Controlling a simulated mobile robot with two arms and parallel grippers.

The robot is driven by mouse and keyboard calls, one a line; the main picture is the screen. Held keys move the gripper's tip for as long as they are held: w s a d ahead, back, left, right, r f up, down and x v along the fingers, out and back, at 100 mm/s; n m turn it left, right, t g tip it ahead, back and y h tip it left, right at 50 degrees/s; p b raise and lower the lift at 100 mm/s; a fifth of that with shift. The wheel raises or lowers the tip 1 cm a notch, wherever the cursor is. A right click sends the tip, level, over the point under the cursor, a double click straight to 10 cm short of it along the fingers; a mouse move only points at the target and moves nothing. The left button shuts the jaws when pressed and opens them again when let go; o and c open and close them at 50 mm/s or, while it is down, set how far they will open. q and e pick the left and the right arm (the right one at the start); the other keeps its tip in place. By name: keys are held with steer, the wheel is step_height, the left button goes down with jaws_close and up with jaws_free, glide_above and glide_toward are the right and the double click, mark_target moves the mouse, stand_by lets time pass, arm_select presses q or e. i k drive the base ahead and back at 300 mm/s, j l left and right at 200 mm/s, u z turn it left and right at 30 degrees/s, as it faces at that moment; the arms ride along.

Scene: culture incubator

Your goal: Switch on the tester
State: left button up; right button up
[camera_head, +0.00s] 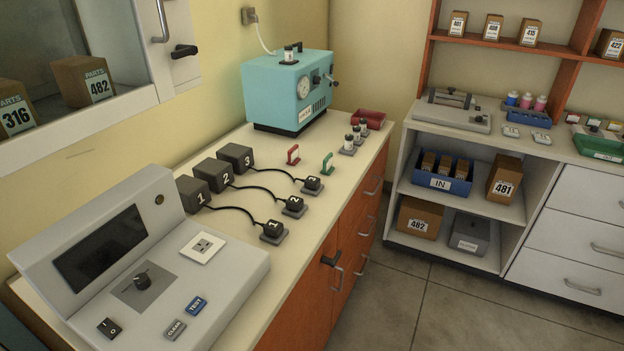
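The tester (165,268) is a grey sloped console at the near left end of the counter. Its screen (100,249) is dark. A black rocker switch (109,328) marked with I and O sits at its lower left; I cannot tell which side is pressed. A grey CLEAR button (174,329) and a blue TEST button (196,305) are to the right, and a white socket plate (203,248) is higher up. Neither of my grippers shows in this view.
Behind the tester, three dark numbered boxes (193,195) have cables to small plugs (273,229) on the counter. Farther back are red and green handles (327,163) and a teal machine (290,90). A shelf unit (505,150) stands right; the floor (430,310) between is clear.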

mark_target(107, 326)
steer(key=u, duration=1.3)
